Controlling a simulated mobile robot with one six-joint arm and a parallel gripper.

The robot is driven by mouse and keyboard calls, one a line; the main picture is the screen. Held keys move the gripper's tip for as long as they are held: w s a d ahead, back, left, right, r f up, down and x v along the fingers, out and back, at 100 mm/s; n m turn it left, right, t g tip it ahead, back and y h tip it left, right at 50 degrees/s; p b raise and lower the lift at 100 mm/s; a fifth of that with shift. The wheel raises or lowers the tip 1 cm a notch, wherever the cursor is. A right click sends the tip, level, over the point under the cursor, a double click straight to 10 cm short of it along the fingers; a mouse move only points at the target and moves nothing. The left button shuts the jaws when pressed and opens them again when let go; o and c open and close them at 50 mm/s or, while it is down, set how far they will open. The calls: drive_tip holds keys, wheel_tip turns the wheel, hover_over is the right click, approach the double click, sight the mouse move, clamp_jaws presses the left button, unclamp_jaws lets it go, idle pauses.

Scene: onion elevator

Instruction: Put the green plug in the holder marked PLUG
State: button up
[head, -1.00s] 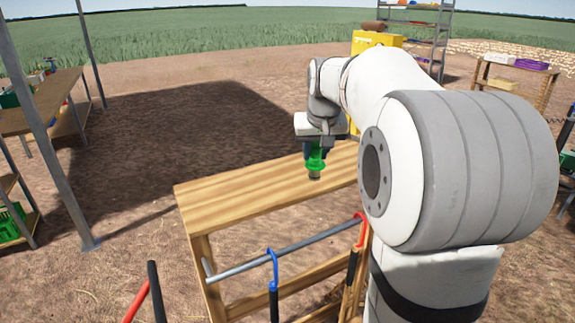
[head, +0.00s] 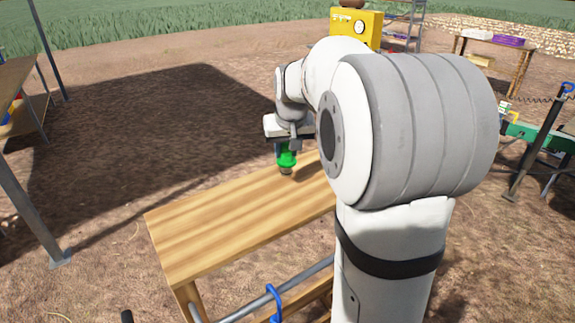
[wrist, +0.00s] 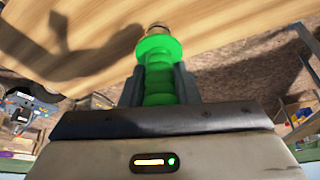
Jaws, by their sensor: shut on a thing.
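The green plug (head: 286,160) has a ribbed green body, a wide green flange and a brownish metal tip. My gripper (head: 284,150) is shut on it and holds it with the tip pointing down, over the wooden table. In the wrist view the plug (wrist: 158,72) sits between the two dark fingers of my gripper (wrist: 159,85), with its flange and tip beyond them. The tip is close to the tabletop; I cannot tell whether it touches. No holder marked PLUG can be made out in these frames.
The wooden table (head: 215,220) has a bare top where visible; my arm hides its right part. A blue hook (head: 273,300) hangs on a metal rail at its front. A yellow box (head: 357,28) stands behind my arm. A green bench (head: 540,136) is at the right.

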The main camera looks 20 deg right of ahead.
sight(288, 158)
drive_tip(key=shift+f, duration=2.2)
drive_tip(key=shift+f, duration=0.25)
drive_tip(key=o, duration=1)
drive_tip(key=shift+r, duration=0.1)
drive_tip(key=shift+o, duration=0.2)
